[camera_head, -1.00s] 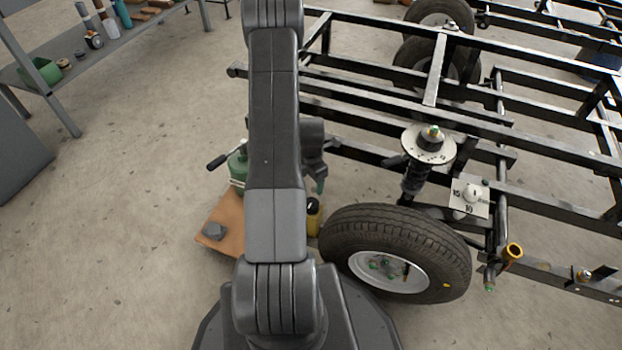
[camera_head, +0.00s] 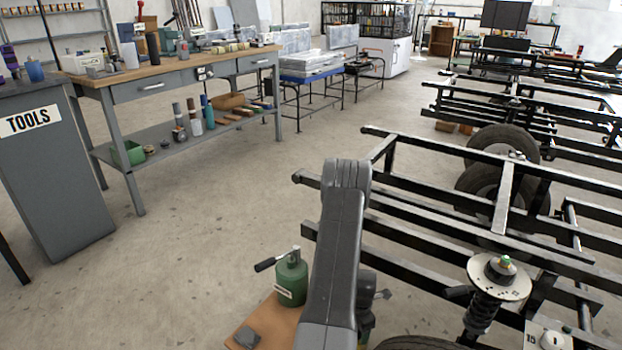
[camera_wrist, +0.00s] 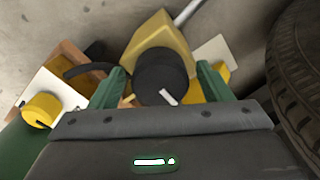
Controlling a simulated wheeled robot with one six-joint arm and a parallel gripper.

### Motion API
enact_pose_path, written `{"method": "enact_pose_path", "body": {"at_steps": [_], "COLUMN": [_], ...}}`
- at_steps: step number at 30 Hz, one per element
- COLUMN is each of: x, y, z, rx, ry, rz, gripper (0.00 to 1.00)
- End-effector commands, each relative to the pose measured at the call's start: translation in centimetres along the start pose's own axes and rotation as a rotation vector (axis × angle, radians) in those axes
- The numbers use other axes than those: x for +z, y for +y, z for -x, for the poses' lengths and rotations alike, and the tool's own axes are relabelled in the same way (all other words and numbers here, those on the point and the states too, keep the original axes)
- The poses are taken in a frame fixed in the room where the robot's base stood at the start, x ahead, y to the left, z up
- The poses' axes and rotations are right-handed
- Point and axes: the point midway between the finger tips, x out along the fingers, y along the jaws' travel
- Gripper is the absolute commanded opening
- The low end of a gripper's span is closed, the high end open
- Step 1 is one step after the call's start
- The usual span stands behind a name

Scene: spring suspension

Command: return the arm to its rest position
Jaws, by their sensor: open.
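My arm (camera_head: 335,260) rises from the bottom middle of the head view, folded at its top joint. It hides most of my gripper there. In the wrist view my gripper (camera_wrist: 162,82) is open, with its two green fingers apart. A round black part (camera_wrist: 160,72) on a yellow block (camera_wrist: 165,38) shows between and beyond the fingers. I see no grip on it, and its distance from the fingers is unclear. The rest position itself is not marked in any view.
The black frame (camera_head: 480,225) with a spring strut (camera_head: 482,310) and disc (camera_head: 500,277) is right of my arm. A green jack (camera_head: 290,276) stands close on the left. A tire (camera_wrist: 300,75) is at the wrist view's right. Open floor (camera_head: 200,260) lies left.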

Motion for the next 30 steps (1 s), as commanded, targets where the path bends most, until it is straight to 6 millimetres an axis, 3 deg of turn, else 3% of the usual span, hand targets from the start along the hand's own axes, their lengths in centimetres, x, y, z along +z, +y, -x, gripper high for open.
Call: {"method": "enact_pose_path", "body": {"at_steps": [17, 30], "x": [0.0, 0.0], "y": [0.0, 0.1], "z": [0.2, 8.4], "rx": [0.0, 0.002], "ry": [0.0, -0.001], "rz": [0.001, 0.002], "gripper": [0.72, 0.72]}}
